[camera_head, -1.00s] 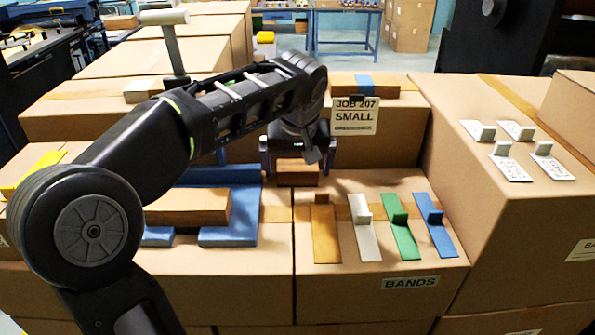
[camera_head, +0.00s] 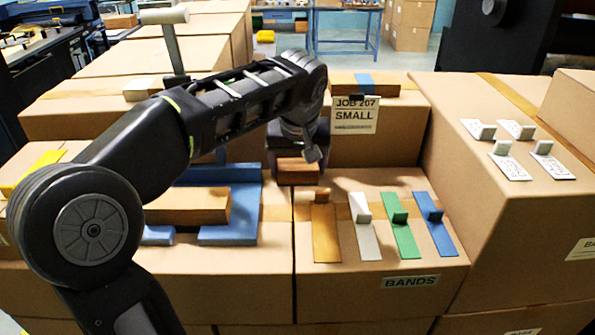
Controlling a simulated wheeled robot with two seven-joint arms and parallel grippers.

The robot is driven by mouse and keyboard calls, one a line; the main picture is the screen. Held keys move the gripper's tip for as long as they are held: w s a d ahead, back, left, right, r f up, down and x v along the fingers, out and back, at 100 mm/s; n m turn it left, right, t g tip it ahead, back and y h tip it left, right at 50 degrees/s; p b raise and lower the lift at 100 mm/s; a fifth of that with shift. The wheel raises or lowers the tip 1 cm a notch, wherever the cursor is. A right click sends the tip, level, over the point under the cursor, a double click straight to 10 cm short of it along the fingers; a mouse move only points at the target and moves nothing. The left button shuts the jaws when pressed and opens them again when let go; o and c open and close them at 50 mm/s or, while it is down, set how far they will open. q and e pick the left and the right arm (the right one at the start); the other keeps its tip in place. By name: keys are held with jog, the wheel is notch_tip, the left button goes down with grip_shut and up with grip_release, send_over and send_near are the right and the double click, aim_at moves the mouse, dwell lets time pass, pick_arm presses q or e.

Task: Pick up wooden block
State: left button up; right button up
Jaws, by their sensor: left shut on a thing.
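A small brown wooden block (camera_head: 298,174) shows at the middle of the head view, at the back edge of the box with the BANDS label. My left gripper (camera_head: 298,166) comes down from above and is shut on this block, with a dark finger on each side. The forearm and wrist hide the upper part of the gripper. I cannot tell whether the block touches the cardboard beneath. My right gripper is not in view.
A larger brown block (camera_head: 185,207) lies on a blue stand (camera_head: 235,228) to the left. Brown, white, green (camera_head: 404,238) and blue strips lie in front. A JOB 207 SMALL sign (camera_head: 355,115) stands behind. A taller box (camera_head: 500,215) with white tags rises at right.

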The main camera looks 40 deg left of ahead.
aim_at(297, 158)
pick_arm(q)
jog(key=c, duration=0.3)
jog(key=shift+r, duration=0.1)
jog(key=shift+r, duration=0.2)
notch_tip(297, 158, up, 4)
jog(key=shift+f, duration=0.1)
notch_tip(297, 158, up, 5)
jog(key=shift+r+p, duration=0.1)
jog(key=shift+p, duration=1)
jog(key=shift+r+p, duration=0.3)
jog(key=shift+p, duration=0.05)
jog(key=shift+f, duration=0.1)
